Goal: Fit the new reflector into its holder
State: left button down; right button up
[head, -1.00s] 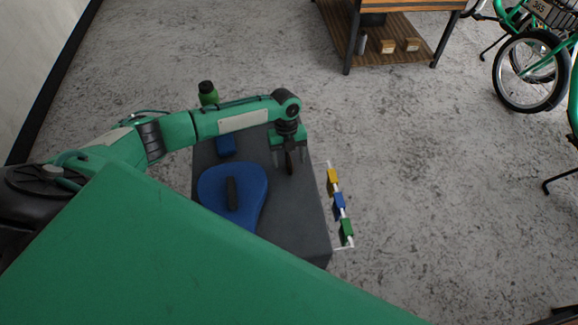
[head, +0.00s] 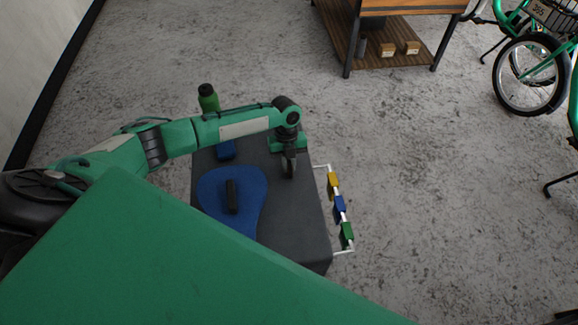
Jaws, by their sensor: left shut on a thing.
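My left gripper (head: 289,158) points down over the far right part of a dark grey bench top (head: 285,225). It is shut on a small dark, rounded thing (head: 289,168), mostly hidden between the fingers. I cannot tell for sure that this is the reflector, or whether it touches the top. No holder can be made out clearly. My right gripper is not in view.
A blue rounded pad (head: 250,190) with a black piece (head: 231,196) lies left of the gripper. A blue block (head: 226,149) and a green bottle (head: 208,98) are farther back.

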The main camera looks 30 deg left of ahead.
aim_at(290, 165)
pick_arm(q)
jog(key=shift+r+p, duration=2.65)
jog(key=shift+r, duration=0.4)
